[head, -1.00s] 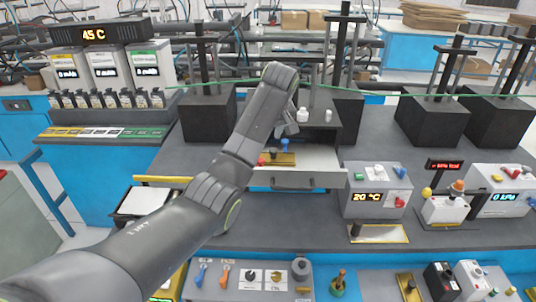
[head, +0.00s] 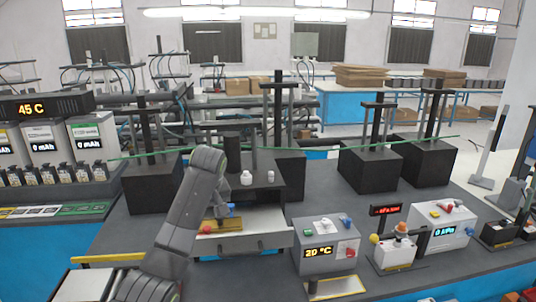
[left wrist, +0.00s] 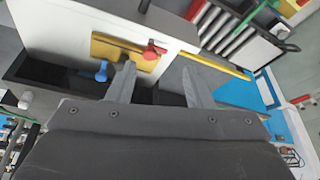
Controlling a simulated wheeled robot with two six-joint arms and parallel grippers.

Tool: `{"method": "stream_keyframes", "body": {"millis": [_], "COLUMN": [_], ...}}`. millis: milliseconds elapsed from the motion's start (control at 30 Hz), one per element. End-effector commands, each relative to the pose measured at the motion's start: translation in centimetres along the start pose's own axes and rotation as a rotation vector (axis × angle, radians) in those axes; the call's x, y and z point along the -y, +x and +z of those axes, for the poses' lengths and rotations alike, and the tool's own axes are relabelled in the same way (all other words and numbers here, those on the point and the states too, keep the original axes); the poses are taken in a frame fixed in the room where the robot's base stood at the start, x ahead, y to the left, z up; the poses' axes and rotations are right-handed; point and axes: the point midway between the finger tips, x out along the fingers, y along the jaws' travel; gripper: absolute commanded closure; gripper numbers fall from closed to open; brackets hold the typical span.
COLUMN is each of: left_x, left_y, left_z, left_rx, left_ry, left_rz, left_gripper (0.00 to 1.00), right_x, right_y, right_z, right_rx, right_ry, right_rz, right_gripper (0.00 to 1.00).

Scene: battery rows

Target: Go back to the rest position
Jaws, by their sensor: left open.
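My left arm comes up from the bottom left in the head view, and its wrist stands over the open drawer (head: 262,242). My left gripper (left wrist: 159,68) shows in the left wrist view with two grey fingers spread apart and nothing between them. Its fingertips lie in front of the drawer, near a brass plate (left wrist: 120,52) with a red knob (left wrist: 153,51) and a blue knob (left wrist: 101,71). In the head view the arm hides most of this gripper. My right gripper is not in view.
Right of the drawer stand a 20 °C box (head: 326,245), a small box with an orange knob (head: 400,246) and a 0 kPa box (head: 441,229). Black blocks with posts (head: 398,162) stand behind. A green line crosses above the bench. Two small white bottles stand behind the drawer.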

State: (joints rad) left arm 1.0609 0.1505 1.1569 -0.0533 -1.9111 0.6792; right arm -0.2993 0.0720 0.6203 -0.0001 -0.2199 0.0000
Motion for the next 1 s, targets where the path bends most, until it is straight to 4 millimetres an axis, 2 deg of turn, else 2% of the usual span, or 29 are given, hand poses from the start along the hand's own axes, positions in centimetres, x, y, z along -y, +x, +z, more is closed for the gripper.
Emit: {"method": "stream_keyframes", "body": {"millis": [33, 200, 400, 500, 633, 767, 1000], "left_x": [1.1, 4.5, 9.3, 11.9, 15.4, 18.9, 25.2], "left_y": [2.4, 8.0, 12.8, 14.4, 15.8, 16.2, 14.7], "left_z": [1.6, 6.2, 12.5, 15.8, 20.3, 24.8, 32.5], "left_rx": [0.010, 0.020, 0.026, 0.028, 0.029, 0.028, 0.024], "left_ry": [0.020, 0.095, 0.177, 0.217, 0.267, 0.315, 0.404], "left_rz": [0.002, 0.022, 0.041, 0.049, 0.058, 0.065, 0.070], "left_gripper": [0.53, 0.53, 0.53, 0.53, 0.53, 0.53, 0.53], "right_x": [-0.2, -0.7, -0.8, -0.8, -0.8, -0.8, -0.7], "right_y": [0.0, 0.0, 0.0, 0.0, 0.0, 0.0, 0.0], "right_z": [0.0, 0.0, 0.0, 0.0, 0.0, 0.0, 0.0], "right_rx": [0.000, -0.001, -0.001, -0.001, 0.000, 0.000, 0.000], "right_ry": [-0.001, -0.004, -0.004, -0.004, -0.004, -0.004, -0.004], "right_rz": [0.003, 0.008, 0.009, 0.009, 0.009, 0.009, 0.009], "right_gripper": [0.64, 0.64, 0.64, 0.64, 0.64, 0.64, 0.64]}}
